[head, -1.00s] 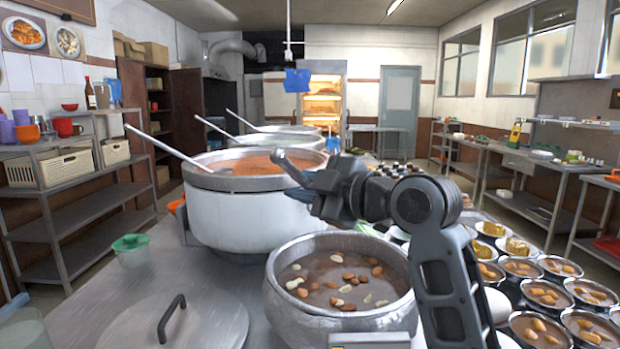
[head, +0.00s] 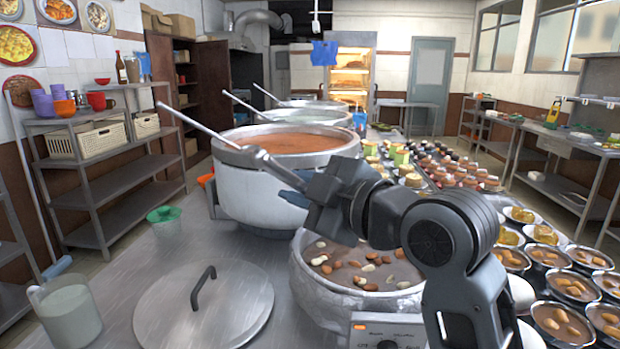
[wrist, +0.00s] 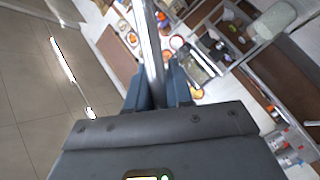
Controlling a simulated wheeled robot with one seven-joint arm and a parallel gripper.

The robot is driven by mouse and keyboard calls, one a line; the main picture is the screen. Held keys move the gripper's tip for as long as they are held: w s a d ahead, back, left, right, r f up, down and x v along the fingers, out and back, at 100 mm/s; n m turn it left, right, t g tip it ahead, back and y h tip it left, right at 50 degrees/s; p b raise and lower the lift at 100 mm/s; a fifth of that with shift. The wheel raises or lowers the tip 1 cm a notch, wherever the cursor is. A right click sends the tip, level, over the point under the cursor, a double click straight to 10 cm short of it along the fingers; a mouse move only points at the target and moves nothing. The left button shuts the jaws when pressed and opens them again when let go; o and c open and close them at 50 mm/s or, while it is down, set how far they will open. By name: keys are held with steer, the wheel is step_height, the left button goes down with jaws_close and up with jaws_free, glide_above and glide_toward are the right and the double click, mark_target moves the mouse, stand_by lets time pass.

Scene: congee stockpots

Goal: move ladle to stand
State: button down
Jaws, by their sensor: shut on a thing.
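My gripper (head: 287,188) hangs in front of the big near stockpot (head: 258,195) and above the smaller pot of brown congee (head: 365,268). In the wrist view its blue fingers (wrist: 157,92) are shut on a shiny metal rod (wrist: 150,48), the handle of the ladle. The rod runs away from the fingers to the top edge, and the ladle's bowl is out of that view. I cannot make out the stand.
Several filled bowls (head: 560,322) crowd the right. Two further stockpots (head: 290,118) stand behind the big one.

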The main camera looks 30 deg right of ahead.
steer(key=shift+w+d+f+b, duration=0.1)
steer(key=shift+f+b, duration=1.85)
steer(key=shift+f, duration=1.05)
steer(key=shift+f+b, duration=0.55)
steer(key=shift+b, duration=0.05)
steer(key=shift+r, duration=0.1)
steer(key=d+r+m+p, duration=0.1)
steer(key=p, duration=0.1)
steer(key=w+d+r+p, duration=0.1)
steer(key=p, duration=0.1)
steer(key=d+r+m+p, duration=0.1)
steer(key=r+p, duration=0.1)
steer(key=p, duration=0.1)
steer(key=shift+w+m+g, duration=0.3)
steer(key=shift+g, duration=0.1)
